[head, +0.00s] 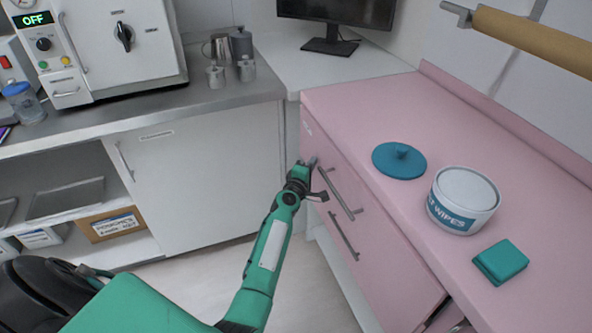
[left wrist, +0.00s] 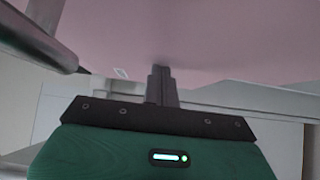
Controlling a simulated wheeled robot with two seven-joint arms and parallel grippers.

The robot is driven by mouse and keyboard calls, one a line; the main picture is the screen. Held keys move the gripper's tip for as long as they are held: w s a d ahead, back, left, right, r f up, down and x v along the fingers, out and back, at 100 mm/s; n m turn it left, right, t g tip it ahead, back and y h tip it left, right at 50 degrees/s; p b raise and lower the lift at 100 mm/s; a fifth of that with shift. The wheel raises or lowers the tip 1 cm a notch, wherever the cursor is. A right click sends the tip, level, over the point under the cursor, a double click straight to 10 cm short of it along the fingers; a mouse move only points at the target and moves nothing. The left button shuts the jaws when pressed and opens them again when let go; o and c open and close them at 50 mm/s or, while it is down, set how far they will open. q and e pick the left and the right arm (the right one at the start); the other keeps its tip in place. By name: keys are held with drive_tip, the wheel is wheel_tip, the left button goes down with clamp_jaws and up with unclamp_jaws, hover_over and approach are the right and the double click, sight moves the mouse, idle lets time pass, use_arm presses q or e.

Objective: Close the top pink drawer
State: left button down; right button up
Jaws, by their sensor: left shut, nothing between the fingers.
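The pink cabinet (head: 400,110) stands at the right in the head view. Its top pink drawer (head: 375,205) has a long grey bar handle (head: 339,192), and the front looks almost flush with the cabinet; I cannot tell if a small gap is left. My left gripper (head: 311,165) is shut and empty, at the far left end of the top drawer front, beside the handle. In the left wrist view the shut fingers (left wrist: 162,85) point at the pink front (left wrist: 200,40), touching or very near it. A grey handle (left wrist: 40,38) shows at upper left. My right gripper is out of view.
A second handle (head: 343,236) sits lower on the pink front. A dark gap shows at the bottom edge near the right. A blue lid (head: 399,161), a wipes tub (head: 463,200) and a folded green cloth (head: 501,262) lie on the pink top. Floor (head: 315,295) before the cabinet is clear.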

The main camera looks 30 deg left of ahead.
sight(322, 165)
use_arm(q)
drive_tip(key=w+d, duration=0.2)
drive_tip(key=w, duration=0.1)
drive_tip(key=shift+w+d, duration=0.15)
drive_tip(key=shift+d, duration=0.25)
drive_tip(key=shift+w+d+b, duration=0.3)
drive_tip(key=shift+r, duration=0.1)
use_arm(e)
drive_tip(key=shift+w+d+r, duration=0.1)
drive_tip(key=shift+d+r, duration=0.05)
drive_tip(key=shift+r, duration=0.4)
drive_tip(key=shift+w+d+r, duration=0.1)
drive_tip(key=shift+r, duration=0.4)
use_arm(q)
drive_tip(key=shift+w+d+r, duration=0.1)
drive_tip(key=shift+d, duration=0.05)
